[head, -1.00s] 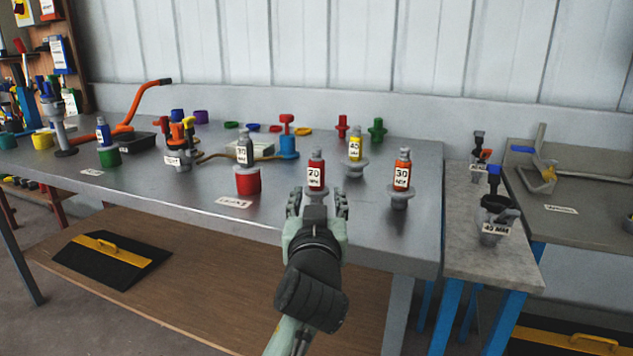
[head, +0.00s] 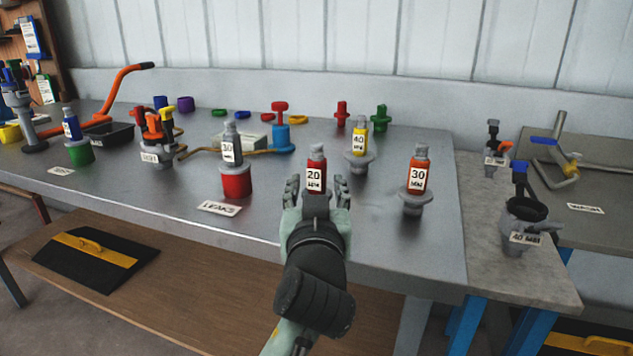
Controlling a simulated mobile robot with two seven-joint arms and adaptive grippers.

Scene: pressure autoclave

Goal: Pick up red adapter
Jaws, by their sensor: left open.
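The red adapter (head: 316,174), labelled "20 MM" with a grey top, stands upright near the front edge of the grey table in the head view. My left gripper (head: 317,192) is open, with its fingers to the left and right of the adapter's lower part as seen from here. The gripper hides the adapter's base, and I cannot tell whether the fingers touch it. My right gripper is not in view.
An orange-red "30 MM" adapter (head: 417,176) stands to the right and a yellow "40 MM" adapter (head: 359,141) behind. A red cup (head: 236,182) holding a grey adapter is to the left. A small red part (head: 341,112) and a green one (head: 380,117) stand farther back.

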